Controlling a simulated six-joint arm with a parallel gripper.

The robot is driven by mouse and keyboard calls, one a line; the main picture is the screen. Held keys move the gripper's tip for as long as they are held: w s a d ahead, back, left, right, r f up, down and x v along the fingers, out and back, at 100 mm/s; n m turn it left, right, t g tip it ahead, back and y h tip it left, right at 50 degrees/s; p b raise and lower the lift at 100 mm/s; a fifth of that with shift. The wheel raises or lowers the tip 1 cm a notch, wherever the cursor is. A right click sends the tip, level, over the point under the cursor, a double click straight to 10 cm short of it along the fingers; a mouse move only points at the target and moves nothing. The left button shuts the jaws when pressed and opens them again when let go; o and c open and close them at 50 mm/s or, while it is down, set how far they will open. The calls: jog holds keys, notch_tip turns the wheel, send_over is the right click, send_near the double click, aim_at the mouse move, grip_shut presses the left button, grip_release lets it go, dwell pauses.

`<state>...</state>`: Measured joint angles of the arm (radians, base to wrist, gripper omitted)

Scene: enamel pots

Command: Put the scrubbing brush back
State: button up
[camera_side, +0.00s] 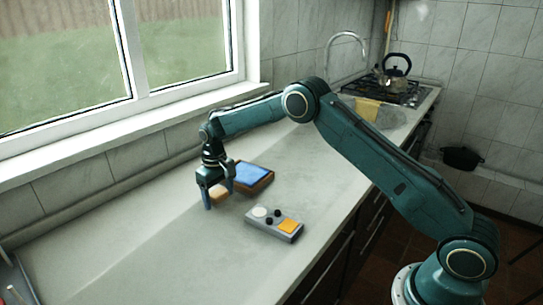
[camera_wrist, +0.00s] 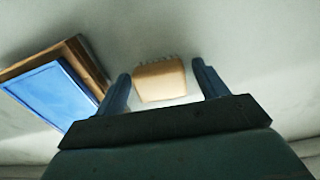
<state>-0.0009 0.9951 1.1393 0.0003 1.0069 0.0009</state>
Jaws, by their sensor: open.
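The scrubbing brush (camera_wrist: 160,82) has a tan wooden block with a row of pale bristles along its far edge. It lies on the counter; in the side view the brush (camera_side: 220,194) shows small beside the blue fingers. My gripper (camera_side: 218,199) points down and is open. In the wrist view the brush appears between the fingers of my gripper (camera_wrist: 161,72), with visible gaps on both sides. I cannot tell whether the fingertips are level with it. A wooden-rimmed tray with a blue inside (camera_side: 252,174) lies just behind and right of it; the tray (camera_wrist: 52,88) is at left in the wrist view.
A grey box (camera_side: 274,226) with a white disc, dark knobs and an orange square lies on the counter at front right. The window wall (camera_side: 130,170) runs along the back. The sink, tap and kettle (camera_side: 397,64) are far off. The left counter is mostly clear.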

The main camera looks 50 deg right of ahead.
aim_at(218, 192)
jog(key=shift+r, duration=0.1)
notch_tip(218, 192, up, 12)
dwell(0.7)
jog(key=shift+r, duration=0.15)
dwell(0.4)
jog(key=s+r+t, duration=0.3)
jog(key=s+r, duration=1.4)
jog(key=s, duration=0.2)
jog(key=s+f+t, duration=0.1)
jog(key=s+f, duration=0.1)
jog(key=s, duration=0.9)
jog(key=s+f+t, duration=0.1)
jog(key=s+f, duration=0.1)
jog(key=s, duration=1)
jog(key=shift+s+f+t, duration=0.15)
jog(key=shift+s+t, duration=0.15)
